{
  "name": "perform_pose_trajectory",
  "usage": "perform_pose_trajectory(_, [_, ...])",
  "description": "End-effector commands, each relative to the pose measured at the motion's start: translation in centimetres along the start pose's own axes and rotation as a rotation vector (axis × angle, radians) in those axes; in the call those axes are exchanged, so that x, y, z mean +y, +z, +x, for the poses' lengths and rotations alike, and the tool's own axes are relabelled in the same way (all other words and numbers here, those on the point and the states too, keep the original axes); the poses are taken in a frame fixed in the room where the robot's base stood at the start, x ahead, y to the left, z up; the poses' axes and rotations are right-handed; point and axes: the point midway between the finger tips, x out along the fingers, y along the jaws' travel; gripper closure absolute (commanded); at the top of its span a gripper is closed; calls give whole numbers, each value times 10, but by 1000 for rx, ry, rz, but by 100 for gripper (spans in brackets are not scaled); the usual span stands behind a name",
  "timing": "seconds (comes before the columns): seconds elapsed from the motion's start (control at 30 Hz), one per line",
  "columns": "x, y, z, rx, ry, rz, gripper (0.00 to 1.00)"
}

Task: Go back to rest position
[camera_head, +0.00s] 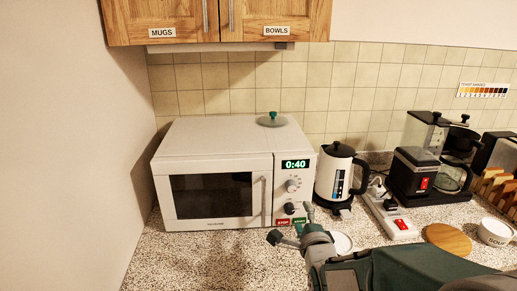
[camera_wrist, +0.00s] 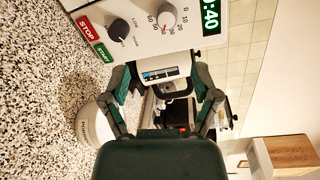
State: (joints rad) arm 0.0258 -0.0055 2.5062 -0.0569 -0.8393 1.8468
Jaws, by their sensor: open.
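My gripper (camera_head: 291,225) is in front of the lower right of the white microwave (camera_head: 212,194), near its STOP button (camera_head: 283,222) and green START button (camera_head: 300,220). Its fingers are apart with nothing held between them. In the wrist view my gripper (camera_wrist: 165,92) also shows spread green fingers. The microwave panel is at the top there, with the START button (camera_wrist: 104,54) close to the left finger. The microwave door looks shut and its display (camera_head: 295,164) reads 0:40. I cannot tell whether a fingertip touches the panel.
A kettle (camera_head: 334,177), a power strip with a red switch (camera_head: 396,221), a coffee maker (camera_head: 421,165), a wooden disc (camera_head: 448,239) and a SOUP cup (camera_head: 494,232) stand to the right. Cupboards (camera_head: 215,22) hang above. A glass lid (camera_head: 272,121) lies on the microwave.

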Motion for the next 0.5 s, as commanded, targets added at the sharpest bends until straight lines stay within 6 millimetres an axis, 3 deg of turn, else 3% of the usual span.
perform_pose_trajectory(0.27, [-6, 1, -39, 17, 263, -495, 21])
perform_pose_trajectory(0.5, [-4, 2, -94, -97, 522, -933, 21])
